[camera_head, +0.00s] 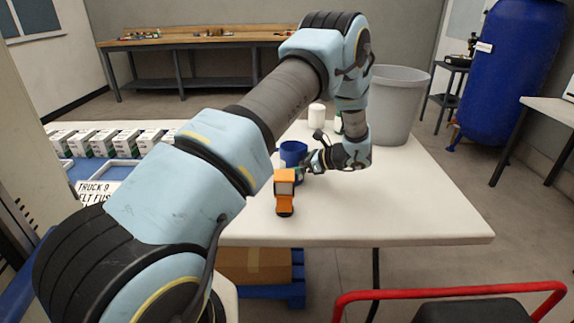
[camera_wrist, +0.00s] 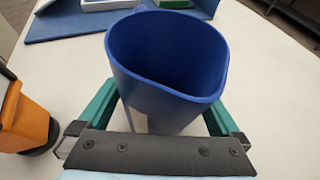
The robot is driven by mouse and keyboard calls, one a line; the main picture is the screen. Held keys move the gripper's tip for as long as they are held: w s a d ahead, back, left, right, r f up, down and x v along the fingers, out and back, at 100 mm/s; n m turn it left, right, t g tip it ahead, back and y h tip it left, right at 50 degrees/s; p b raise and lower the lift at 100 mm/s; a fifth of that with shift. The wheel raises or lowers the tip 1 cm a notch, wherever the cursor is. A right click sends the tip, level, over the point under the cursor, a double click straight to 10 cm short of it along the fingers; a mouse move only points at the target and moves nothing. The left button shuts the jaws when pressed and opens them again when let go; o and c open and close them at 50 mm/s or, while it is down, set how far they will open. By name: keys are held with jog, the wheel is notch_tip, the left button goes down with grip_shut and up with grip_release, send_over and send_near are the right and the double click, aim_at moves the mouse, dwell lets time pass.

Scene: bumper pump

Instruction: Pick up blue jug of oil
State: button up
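The blue jug (camera_head: 291,149) stands upright on the white table, partly behind my gripper and the orange tool in the head view. In the wrist view the jug (camera_wrist: 168,60) shows its open top and wide rim close ahead, with a blue inside. My gripper (camera_head: 304,168) is at the jug's near right side in the head view. In the wrist view its two teal fingers (camera_wrist: 163,112) are spread wide, one on each side of the jug's body. The fingertips are partly hidden by the jug, and contact is not clear.
An orange tool (camera_head: 285,190) stands close in front of the jug. A white container (camera_head: 317,115) and a grey bin (camera_head: 397,100) are behind it. Several white-green boxes (camera_head: 102,142) are at left. The table's front right (camera_head: 420,205) is clear.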

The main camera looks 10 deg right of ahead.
jog(key=c, duration=1.2)
jog(key=shift+c, duration=0.2)
jog(key=shift+r, duration=0.15)
